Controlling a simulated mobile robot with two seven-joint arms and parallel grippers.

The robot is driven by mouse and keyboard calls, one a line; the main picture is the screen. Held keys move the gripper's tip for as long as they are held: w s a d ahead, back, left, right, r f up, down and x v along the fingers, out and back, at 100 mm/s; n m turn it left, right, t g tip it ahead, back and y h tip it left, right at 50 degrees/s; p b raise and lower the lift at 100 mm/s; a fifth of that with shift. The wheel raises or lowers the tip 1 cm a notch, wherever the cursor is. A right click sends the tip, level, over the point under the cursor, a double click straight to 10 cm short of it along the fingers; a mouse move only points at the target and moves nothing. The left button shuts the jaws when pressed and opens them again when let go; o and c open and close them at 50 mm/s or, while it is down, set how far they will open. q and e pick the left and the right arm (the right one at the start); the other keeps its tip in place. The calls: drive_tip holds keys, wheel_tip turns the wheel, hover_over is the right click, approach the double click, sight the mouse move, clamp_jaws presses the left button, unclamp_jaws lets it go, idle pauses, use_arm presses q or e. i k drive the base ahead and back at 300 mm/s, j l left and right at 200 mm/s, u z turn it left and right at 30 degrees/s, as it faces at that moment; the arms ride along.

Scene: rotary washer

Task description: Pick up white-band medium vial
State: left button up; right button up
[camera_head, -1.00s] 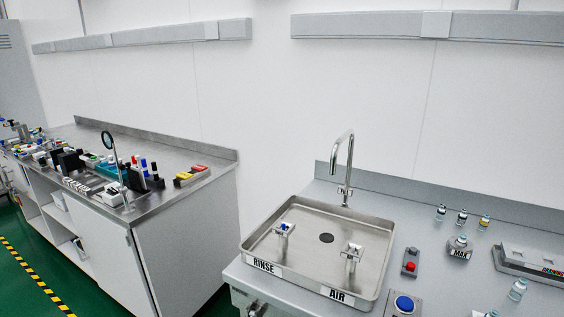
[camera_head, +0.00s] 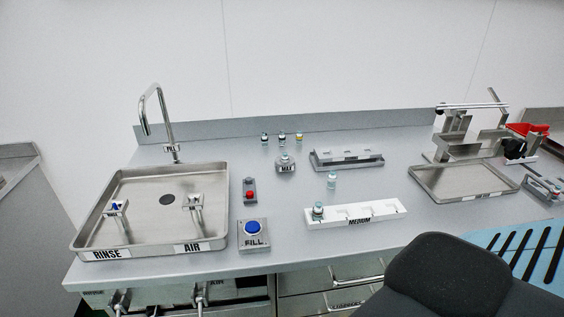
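A vial with a teal cap and a pale band (camera_head: 332,180) stands upright on the grey counter, behind the white rack marked MEDIUM (camera_head: 378,215). Another teal-capped vial (camera_head: 318,211) stands in the left slot of that rack; its band is too small to tell. The rack's other slots look empty. Three small vials stand in a row near the back wall: one dark (camera_head: 264,138), one in the middle (camera_head: 282,138) and one with a yellow band (camera_head: 299,138). Neither of my grippers is in view.
A steel sink tray (camera_head: 148,243) marked RINSE and AIR lies left, with a faucet (camera_head: 160,120) behind. A blue FILL button (camera_head: 254,230), red button (camera_head: 249,195), labelled holder (camera_head: 285,166) and grey rack (camera_head: 345,158) stand nearby. A metal apparatus (camera_head: 468,145) stands right.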

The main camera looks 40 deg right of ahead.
sight(284, 159)
drive_tip(key=z, duration=1.75)
